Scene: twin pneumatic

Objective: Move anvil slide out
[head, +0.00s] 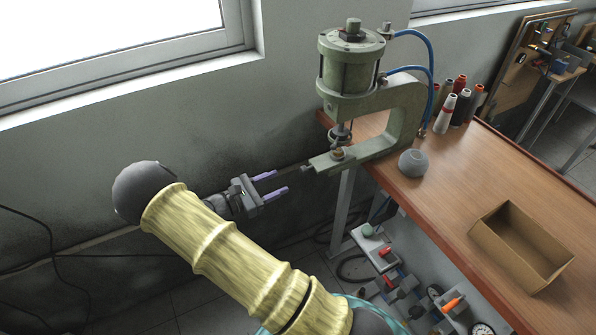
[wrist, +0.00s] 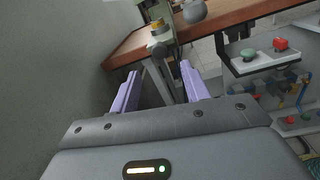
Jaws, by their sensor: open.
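The green pneumatic press (head: 408,105) stands at the left end of the wooden table, its cylinder upright above a lower arm. The anvil slide (head: 322,164) appears to be the narrow piece at the end of that lower arm, with a small dark knob (head: 307,168) pointing left. My gripper (head: 281,181) is open and empty, its purple fingers pointing at the knob with a short gap between. In the wrist view the press's lower end (wrist: 158,44) lies just beyond and between the fingertips (wrist: 160,70). How far the slide sits in is unclear.
A grey ball (head: 413,163) rests beside the press, with several thread spools (head: 460,100) behind. An open cardboard box (head: 521,248) is on the table's right part. Blue hoses (head: 431,65) run from the press. A control panel (head: 370,240) with buttons hangs below the table edge. A wall is at left.

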